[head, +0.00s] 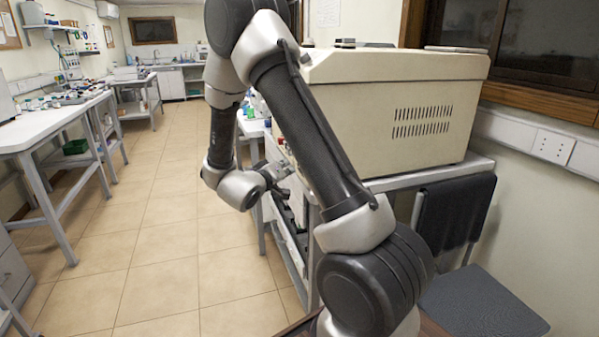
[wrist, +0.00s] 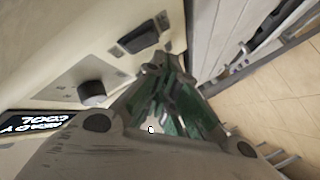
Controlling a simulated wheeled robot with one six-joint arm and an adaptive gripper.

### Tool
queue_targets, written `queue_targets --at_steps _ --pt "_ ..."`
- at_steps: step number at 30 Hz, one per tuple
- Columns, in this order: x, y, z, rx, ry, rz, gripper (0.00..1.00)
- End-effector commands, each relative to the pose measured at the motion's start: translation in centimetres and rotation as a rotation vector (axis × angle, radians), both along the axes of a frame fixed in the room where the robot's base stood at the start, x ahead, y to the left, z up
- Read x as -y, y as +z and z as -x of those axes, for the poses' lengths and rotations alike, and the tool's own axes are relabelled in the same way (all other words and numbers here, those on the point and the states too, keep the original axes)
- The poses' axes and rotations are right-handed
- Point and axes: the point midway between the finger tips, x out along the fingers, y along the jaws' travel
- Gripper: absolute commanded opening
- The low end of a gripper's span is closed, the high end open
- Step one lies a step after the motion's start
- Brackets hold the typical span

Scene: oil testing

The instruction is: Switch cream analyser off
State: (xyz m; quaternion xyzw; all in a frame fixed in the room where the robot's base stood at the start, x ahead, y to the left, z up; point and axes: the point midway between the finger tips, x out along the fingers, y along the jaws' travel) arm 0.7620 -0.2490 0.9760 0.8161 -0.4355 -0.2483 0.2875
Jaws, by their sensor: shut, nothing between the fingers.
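The cream analyser (head: 385,110) is a large cream box with side vents on a bench at the right of the head view. Its front panel (wrist: 60,60) fills the upper left of the wrist view, tilted. On the panel are a dark rocker switch (wrist: 138,38), a round dark knob (wrist: 92,93) and a lit display (wrist: 35,122) with white letters, partly cut off. My gripper (wrist: 160,62) is shut and empty, its tips close beside the rocker switch. I cannot tell whether they touch it. In the head view my arm largely hides the gripper and the front panel.
A grey-topped bench (head: 430,178) carries the analyser. A dark chair (head: 475,300) stands at the lower right. A white table (head: 50,125) with bottles is at the left. The tiled floor (head: 160,230) between is clear.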

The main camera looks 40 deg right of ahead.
Motion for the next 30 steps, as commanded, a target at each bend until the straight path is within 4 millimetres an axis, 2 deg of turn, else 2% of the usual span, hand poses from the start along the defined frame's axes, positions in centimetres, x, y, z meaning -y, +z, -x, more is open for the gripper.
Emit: queue_targets --at_steps 30 --pt "0.83 -0.08 0.26 0.000 -0.001 -0.001 0.00"
